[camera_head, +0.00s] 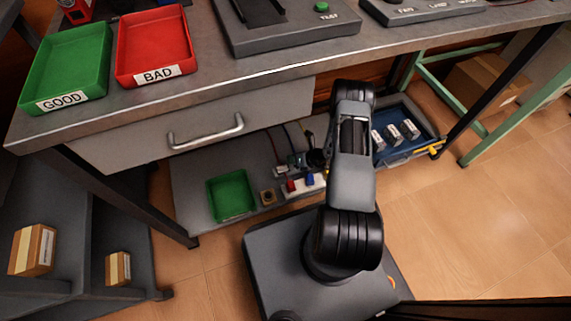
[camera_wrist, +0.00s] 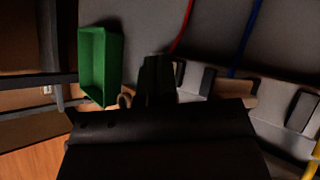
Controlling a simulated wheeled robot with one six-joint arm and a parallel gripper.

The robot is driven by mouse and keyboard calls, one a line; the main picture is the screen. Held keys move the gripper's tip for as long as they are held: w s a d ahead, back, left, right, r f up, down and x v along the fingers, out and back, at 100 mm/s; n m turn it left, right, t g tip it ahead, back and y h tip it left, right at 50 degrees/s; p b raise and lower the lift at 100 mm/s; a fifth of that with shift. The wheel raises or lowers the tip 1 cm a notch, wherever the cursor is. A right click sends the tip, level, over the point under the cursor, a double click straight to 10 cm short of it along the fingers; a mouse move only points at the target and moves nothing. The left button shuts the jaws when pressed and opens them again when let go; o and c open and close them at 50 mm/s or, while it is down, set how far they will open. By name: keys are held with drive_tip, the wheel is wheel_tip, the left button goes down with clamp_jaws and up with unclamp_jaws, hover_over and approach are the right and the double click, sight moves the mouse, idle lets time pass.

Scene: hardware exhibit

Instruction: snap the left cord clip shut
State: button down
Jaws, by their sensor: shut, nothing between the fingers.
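My gripper (camera_wrist: 157,72) is shut with nothing between its fingers, in the middle of the wrist view. It is just left of a pale strip (camera_wrist: 235,92) with dark upright clip parts. The leftmost dark part (camera_wrist: 179,74), at the lower end of a red cord (camera_wrist: 184,28), is right beside my fingers and partly hidden by them. I cannot tell whether this clip is open or shut, or whether my fingers touch it. A blue cord (camera_wrist: 246,38) runs to the strip further right. In the head view the strip (camera_head: 305,191) lies on the low shelf.
A green tray (camera_head: 231,195) stands left of the strip on the low shelf (camera_head: 192,190); it also shows in the wrist view (camera_wrist: 84,65). A blue bin (camera_head: 421,145) with pale cylinders is at the right. The workbench with its drawer (camera_head: 205,125) overhangs the shelf.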

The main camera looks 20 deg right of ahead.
drive_tip(key=shift+d+r, duration=0.15)
drive_tip(key=shift+d, duration=0.05)
drive_tip(key=shift+d+r+p, duration=0.15)
drive_tip(key=shift+d+r, duration=0.25)
drive_tip(key=shift+d, duration=0.3)
drive_tip(key=shift+d+r+p, duration=0.15)
drive_tip(key=shift+d+r, duration=0.2)
drive_tip(key=shift+d, duration=0.4)
drive_tip(key=shift+d+r+p, duration=0.15)
drive_tip(key=shift+d+r, duration=0.25)
drive_tip(key=shift+d, duration=0.3)
drive_tip(key=shift+s, duration=0.1)
